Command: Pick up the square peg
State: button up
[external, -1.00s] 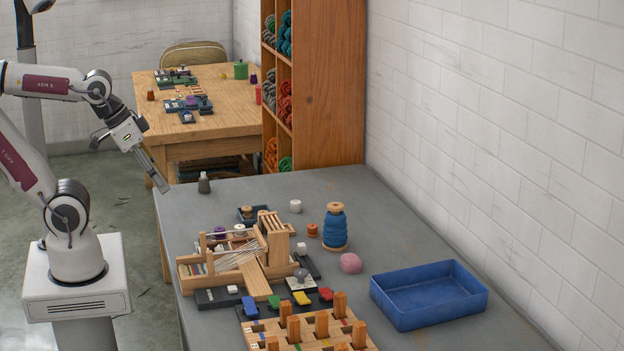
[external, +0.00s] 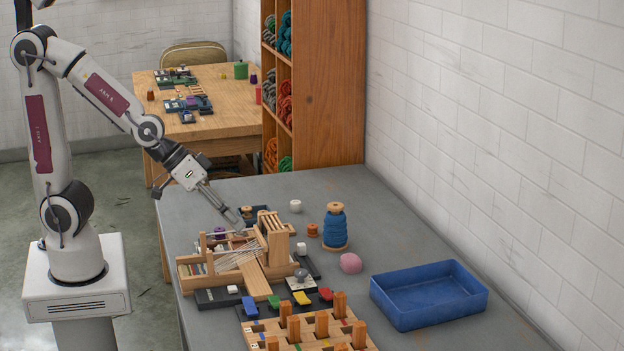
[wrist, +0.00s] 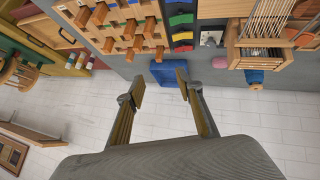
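Several square-ended wooden pegs (external: 340,302) stand upright in a slotted wooden board (external: 308,326) at the front of the grey table. I cannot tell which one is the task's square peg. In the wrist view the pegs (wrist: 101,14) and their board (wrist: 150,42) are at the upper left, beyond my fingers. My gripper (external: 235,217) points down and right above the back left of the small wooden loom (external: 255,269). In the wrist view my gripper (wrist: 160,88) has its two fingers apart with nothing held between them.
A blue tray (external: 430,296) stands at the right of the table. A blue yarn spool (external: 335,229), a pink ball (external: 351,263) and coloured blocks (external: 302,298) surround the loom. The table behind the spool is mostly clear. A white brick wall (external: 490,130) lies to the right.

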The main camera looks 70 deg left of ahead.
jog(key=shift+w+d+f+n+t+y, duration=0.15)
jog(key=shift+w+d+f+t+y, duration=0.55)
jog(key=shift+d+f, duration=1.45)
jog(key=shift+w+d+f+n+t+y, duration=0.1)
jog(key=shift+w+d+f+t+y, duration=0.45)
jog(key=shift+f, duration=2.9)
jog(key=shift+w+d+f+n+t+y, duration=0.2)
jog(key=shift+w+d+f+t, duration=0.4)
jog(key=shift+d+f+t, duration=1.55)
jog(key=shift+s+a+f+m+g, duration=0.15)
jog(key=shift+s+a+f+m, duration=0.15)
jog(key=shift+f, duration=0.25)
jog(key=shift+s+a+f+m+g, duration=0.15)
jog(key=shift+s+f, duration=0.15)
jog(key=shift+f, duration=0.2)
jog(key=shift+s, duration=0.25)
jog(key=shift+w, duration=0.1)
jog(key=shift+x, duration=1.2)
jog(key=shift+w, duration=0.1)
